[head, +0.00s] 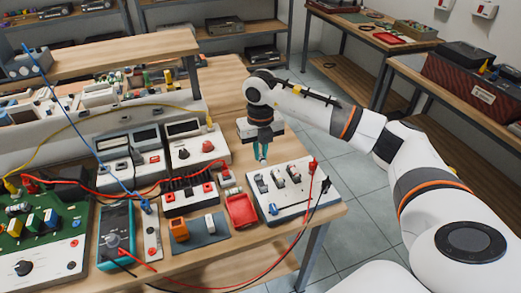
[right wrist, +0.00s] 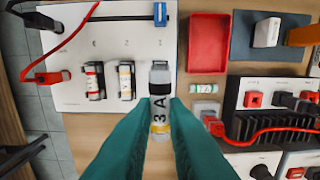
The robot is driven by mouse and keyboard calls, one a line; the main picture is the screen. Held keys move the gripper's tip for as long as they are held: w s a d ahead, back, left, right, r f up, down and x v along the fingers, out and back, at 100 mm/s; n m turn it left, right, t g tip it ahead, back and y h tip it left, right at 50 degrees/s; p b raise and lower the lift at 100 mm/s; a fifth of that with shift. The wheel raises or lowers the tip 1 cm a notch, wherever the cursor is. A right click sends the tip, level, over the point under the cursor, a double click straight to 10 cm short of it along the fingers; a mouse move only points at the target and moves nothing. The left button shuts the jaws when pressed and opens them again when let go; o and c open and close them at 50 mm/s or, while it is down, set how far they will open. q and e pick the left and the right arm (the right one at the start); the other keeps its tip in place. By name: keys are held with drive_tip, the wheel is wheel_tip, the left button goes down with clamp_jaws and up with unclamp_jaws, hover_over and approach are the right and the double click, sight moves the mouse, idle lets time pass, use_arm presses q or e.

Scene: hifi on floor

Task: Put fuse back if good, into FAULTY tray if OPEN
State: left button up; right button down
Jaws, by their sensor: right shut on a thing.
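My right gripper (head: 262,158) is over the left part of the white fuse board (head: 307,188) in the head view. In the right wrist view, its teal fingers (right wrist: 160,103) are shut on a clear fuse marked 3A (right wrist: 160,78), which appears raised above the board. Two other fuses, one with a red band (right wrist: 94,80) and one with a yellowish band (right wrist: 126,80), sit in holders on the board. The fuse hides what lies under it. A red tray (right wrist: 208,45) is beside the board; it shows in the head view (head: 240,209). I see no readable tray label. My left gripper is out of view.
Red (right wrist: 50,77) and black (right wrist: 35,20) clips sit at one end of the board. A blue part (right wrist: 160,14) is on it. A small fuse-like piece (right wrist: 207,90) lies by the tray. A teal meter (head: 115,235) and cables crowd the bench's left; floor is open right.

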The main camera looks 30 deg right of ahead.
drive_tip(key=shift+r+p, duration=2.55)
drive_tip(key=shift+r, duration=1.2)
